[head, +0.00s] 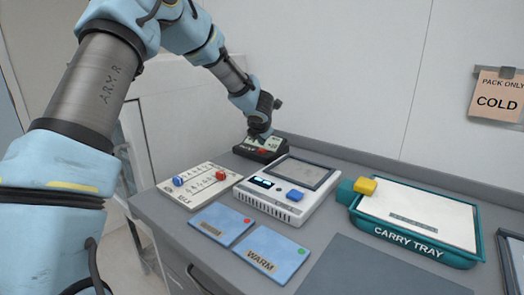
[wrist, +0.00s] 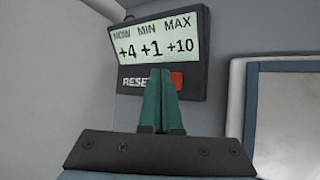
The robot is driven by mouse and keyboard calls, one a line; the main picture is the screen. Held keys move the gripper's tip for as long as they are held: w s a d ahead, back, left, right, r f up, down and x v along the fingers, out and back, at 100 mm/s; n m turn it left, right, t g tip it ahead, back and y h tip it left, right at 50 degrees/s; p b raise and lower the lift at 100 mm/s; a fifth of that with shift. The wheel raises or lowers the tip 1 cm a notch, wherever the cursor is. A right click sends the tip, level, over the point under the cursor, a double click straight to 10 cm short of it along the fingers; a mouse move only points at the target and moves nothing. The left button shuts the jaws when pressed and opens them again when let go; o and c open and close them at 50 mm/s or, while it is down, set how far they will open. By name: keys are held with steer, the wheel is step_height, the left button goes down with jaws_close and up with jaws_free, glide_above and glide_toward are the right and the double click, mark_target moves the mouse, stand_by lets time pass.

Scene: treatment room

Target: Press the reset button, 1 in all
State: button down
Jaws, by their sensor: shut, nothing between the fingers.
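The black display unit (head: 270,154) stands at the back of the counter, left of centre in the head view. In the wrist view its pale screen (wrist: 152,42) reads NOW +4, MIN +1, MAX +10. Below the screen are the word RESET and the red reset button (wrist: 177,80); the button also shows in the head view (head: 263,152). My gripper (wrist: 161,72) is shut and empty, its green fingers side by side. The fingertips overlap the end of RESET and the button's left part. I cannot tell whether they touch the button.
A white device (head: 262,207) with a blue button stands in front of the unit. A slider board (head: 205,202) with blue and red knobs lies left. Two blue cards (head: 268,252) lie in front. A teal carry tray (head: 352,202) is right, with a yellow-topped block at its corner.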

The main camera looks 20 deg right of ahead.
mark_target(261, 151)
steer(key=shift+f, duration=0.1)
stand_by(0.7)
steer(key=shift+f+b, duration=0.3)
steer(key=shift+f+b, duration=0.45)
steer(key=shift+f, duration=0.1)
stand_by(0.7)
stand_by(0.3)
steer(key=shift+r+p, duration=0.95)
steer(key=shift+r, duration=0.05)
step_height(261, 151, up, 5)
steer(key=p, duration=0.5)
